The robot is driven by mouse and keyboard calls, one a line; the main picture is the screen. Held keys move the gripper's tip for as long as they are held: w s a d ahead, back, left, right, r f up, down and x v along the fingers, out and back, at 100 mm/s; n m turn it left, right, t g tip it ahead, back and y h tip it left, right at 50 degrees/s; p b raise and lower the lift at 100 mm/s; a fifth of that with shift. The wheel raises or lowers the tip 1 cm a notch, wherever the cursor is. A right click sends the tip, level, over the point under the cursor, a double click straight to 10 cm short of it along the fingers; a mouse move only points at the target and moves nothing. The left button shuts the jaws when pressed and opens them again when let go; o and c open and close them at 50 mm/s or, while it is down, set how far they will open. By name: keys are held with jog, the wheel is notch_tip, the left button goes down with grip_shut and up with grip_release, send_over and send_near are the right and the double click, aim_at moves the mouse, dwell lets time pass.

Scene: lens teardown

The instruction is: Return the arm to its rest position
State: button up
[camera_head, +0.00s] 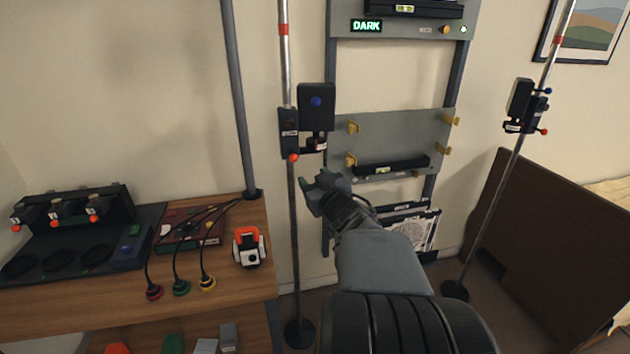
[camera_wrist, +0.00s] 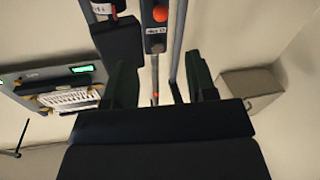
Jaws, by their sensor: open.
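My gripper (camera_head: 317,178) is in the middle of the head view, at the end of my raised arm. It is in front of the wall, close to a metal pole (camera_head: 292,220) with a clamp. In the wrist view my gripper (camera_wrist: 160,70) shows two dark green fingers spread apart, with nothing held between them. The pole and its clamp block with a red knob (camera_wrist: 160,14) show beyond the gap. I cannot tell whether a finger touches the pole.
A black box (camera_head: 316,100) is clamped on the pole above my gripper. A grey rack (camera_head: 385,135) with yellow hooks stands behind. Another pole (camera_head: 490,225) and a brown panel (camera_head: 540,250) are at right.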

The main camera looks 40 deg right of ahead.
dwell(0.4)
jog(key=s+d+f+m+g+h+p, duration=0.2)
jog(key=s+f+m+g+h, duration=0.15)
jog(key=s+f+g, duration=0.4)
jog(key=s+a+r+n+g+y+p, duration=0.1)
jog(key=s+a+n+g+y+p, duration=0.1)
jog(key=a, duration=1)
jog(key=s+a+r+n+g+y+p, duration=0.1)
jog(key=a+g+y+p, duration=0.3)
jog(key=a, duration=0.9)
jog(key=shift+s+a+r+n+y+p, duration=0.2)
jog(key=shift+s+n+y+p, duration=0.25)
jog(key=shift+n+y, duration=0.45)
jog(key=shift+d+m, duration=0.1)
jog(key=shift+m, duration=0.15)
jog(key=shift+c, duration=0.2)
